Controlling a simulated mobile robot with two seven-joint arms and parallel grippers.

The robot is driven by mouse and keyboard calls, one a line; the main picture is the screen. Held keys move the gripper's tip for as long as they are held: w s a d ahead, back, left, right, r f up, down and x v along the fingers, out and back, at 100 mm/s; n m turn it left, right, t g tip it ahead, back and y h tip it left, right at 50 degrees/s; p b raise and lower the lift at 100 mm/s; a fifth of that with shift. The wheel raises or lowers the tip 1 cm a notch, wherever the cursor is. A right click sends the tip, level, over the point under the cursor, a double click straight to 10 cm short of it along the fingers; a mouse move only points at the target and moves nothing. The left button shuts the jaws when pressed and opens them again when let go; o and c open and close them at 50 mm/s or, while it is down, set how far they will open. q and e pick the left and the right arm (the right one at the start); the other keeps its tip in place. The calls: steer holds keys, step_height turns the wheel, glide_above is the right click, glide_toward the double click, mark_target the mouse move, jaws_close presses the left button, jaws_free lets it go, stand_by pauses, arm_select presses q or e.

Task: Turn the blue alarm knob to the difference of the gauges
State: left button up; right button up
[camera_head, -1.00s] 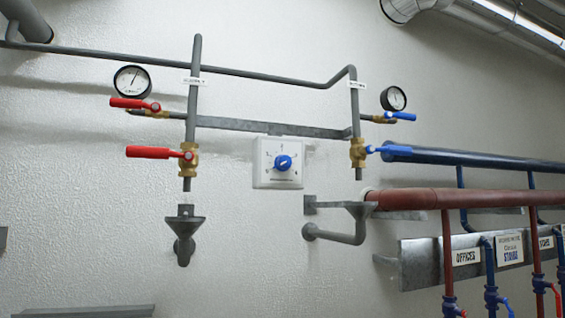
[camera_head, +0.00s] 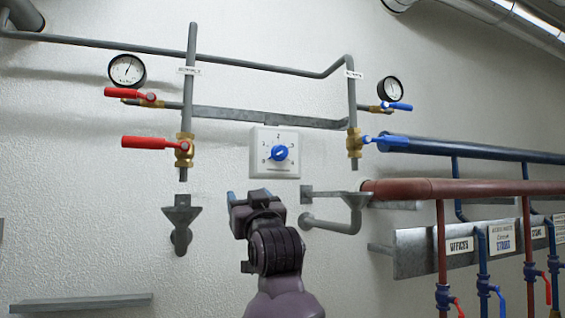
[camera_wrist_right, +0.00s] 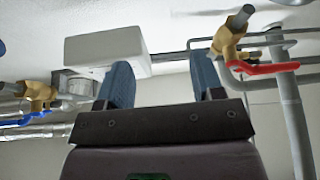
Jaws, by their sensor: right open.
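The blue alarm knob (camera_head: 279,152) sits on a white square dial box (camera_head: 289,137) on the wall, between the two vertical pipes. One round gauge (camera_head: 127,70) is at the upper left and a second gauge (camera_head: 390,88) at the right; their readings are too small to tell. My right gripper (camera_head: 250,193) is below the dial box, apart from the knob. In the right wrist view its blue fingers (camera_wrist_right: 164,85) are spread with nothing between them, and the box (camera_wrist_right: 104,48) shows beyond, its knob face hidden. My left gripper is in neither view.
Red-handled valves (camera_head: 157,143) are left of the box and blue-handled valves (camera_head: 387,138) right of it. Large blue and red pipes (camera_head: 450,188) run along the right.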

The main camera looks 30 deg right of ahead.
mark_target(283, 152)
steer(key=s+d+r+m+g+h, duration=0.1)
steer(key=s+d+r+m+g, duration=0.15)
steer(key=s+r, duration=0.35)
steer(key=s+d+r+m+g+h, duration=0.1)
steer(key=s+d+r+h, duration=0.2)
steer(key=r, duration=0.5)
arm_select(q)
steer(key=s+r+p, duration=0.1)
steer(key=p, duration=0.2)
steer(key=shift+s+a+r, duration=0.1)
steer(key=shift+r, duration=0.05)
arm_select(e)
steer(key=w+d+f+y, duration=0.1)
steer(key=w, duration=0.2)
steer(key=w+d+f+g+y, duration=0.1)
steer(key=w, duration=0.2)
steer(key=w+d+f+g+y, duration=0.1)
steer(key=w, duration=0.2)
steer(key=shift+w+f+n+y, duration=0.1)
steer(key=shift+f+n+y, duration=0.1)
steer(key=shift+n+y, duration=0.15)
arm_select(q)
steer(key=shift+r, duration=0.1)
arm_select(e)
steer(key=c, duration=0.9)
